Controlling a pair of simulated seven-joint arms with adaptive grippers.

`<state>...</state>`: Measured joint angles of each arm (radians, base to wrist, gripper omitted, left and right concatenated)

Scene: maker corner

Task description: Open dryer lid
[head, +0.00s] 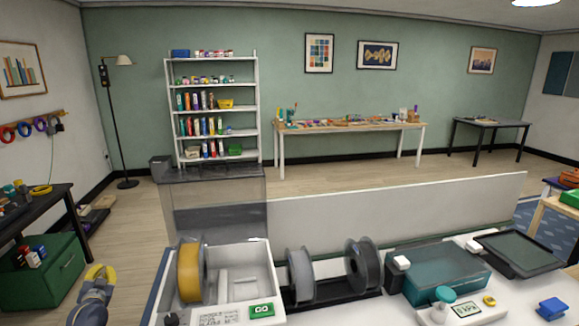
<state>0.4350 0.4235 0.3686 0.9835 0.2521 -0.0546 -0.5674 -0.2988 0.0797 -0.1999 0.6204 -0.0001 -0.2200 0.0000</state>
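The dryer (272,283) is a white open-topped box at the front, left of centre. A yellow spool (189,273) stands inside it, and a green GO button (262,310) is on its front. Its smoky see-through lid (213,195) stands raised, roughly upright, at the back of the box, so the inside shows from above. My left gripper (101,273), with yellow fingertips, is left of the dryer, apart from the box and lid. Its fingers are small and overlap, so their opening is unclear. My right gripper is not in view.
Two grey spools (301,274) stand on a dark holder right of the dryer. Further right are a teal box (437,275), a dark tray (518,253) and a blue piece (552,308). A low white panel (400,216) runs behind the bench. A green crate (45,275) is at left.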

